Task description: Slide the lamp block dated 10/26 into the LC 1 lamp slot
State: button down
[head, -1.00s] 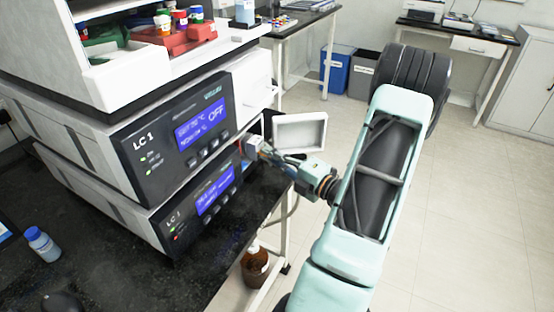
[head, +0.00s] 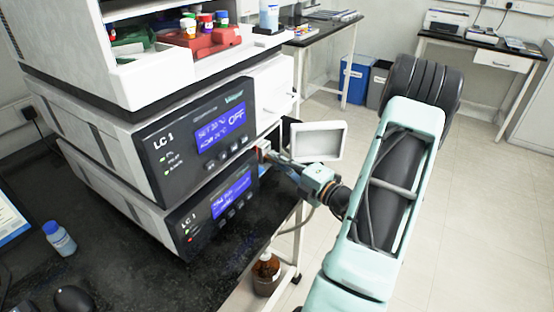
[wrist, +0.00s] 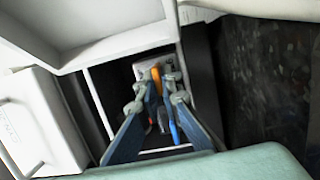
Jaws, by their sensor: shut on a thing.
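My gripper (head: 270,156) is shut on the lamp block (wrist: 150,66), a pale block with an orange and a dark piece near it, between the fingertips in the wrist view. The block is at the mouth of the dark slot (wrist: 110,84) beside the upper LC 1 unit (head: 190,135), and seems partly inside it. The slot's white door (head: 318,142) stands open to the right. In the head view only a small reddish-white bit of the block (head: 262,147) shows. Its date label cannot be read, and how deep it sits is hidden.
A second LC 1 unit (head: 212,208) is stacked directly below. A red tray (head: 205,42) with several capped vials is on top. A blue-capped bottle (head: 60,238) stands on the black bench at left. A brown bottle (head: 266,272) sits below the bench edge.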

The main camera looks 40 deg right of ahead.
jog(key=c, duration=2)
grip_release()
jog(key=shift+c, duration=0.2)
jog(key=s+d, duration=0.2)
jog(key=s, duration=0.9)
jog(key=shift+s, duration=0.4)
jog(key=shift+d, duration=0.1)
